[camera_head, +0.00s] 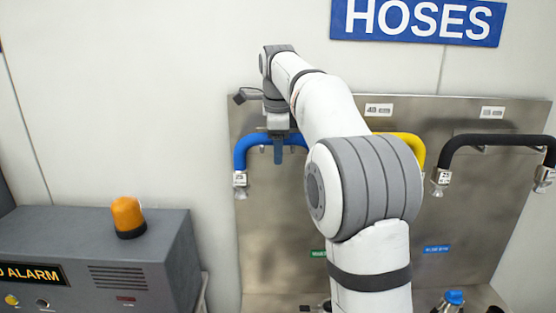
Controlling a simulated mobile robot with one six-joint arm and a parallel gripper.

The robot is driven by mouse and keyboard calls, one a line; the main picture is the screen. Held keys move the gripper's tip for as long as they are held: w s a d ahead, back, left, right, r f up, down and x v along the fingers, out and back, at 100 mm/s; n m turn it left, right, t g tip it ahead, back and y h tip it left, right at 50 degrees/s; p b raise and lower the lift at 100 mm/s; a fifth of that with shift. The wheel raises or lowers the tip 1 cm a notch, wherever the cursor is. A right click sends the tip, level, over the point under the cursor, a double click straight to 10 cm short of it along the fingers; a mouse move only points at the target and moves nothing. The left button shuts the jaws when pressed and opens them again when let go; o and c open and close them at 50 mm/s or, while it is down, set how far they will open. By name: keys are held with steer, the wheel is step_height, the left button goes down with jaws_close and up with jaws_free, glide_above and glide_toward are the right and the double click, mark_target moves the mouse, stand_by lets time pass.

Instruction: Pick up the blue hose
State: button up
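The blue hose (254,143) hangs as an arch on the metal panel, left of my arm. Its left end carries a silver fitting (240,181) that points down. The right part of the hose goes out of sight behind my arm. My gripper (278,152) points down at the top of the blue hose. A dark finger overlaps the front of the hose. The other finger is hidden, so I cannot tell whether the gripper touches or grips the hose.
The metal panel (275,220) also bears a yellow hose (413,146), partly behind my arm, and a black hose (490,140) at the right. A grey alarm box (100,240) with an orange beacon (127,215) stands at the lower left. A blue-capped item (454,297) is low right.

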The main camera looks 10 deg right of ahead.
steer(key=c, duration=0.9)
steer(key=shift+c, duration=0.4)
steer(key=shift+r, duration=0.15)
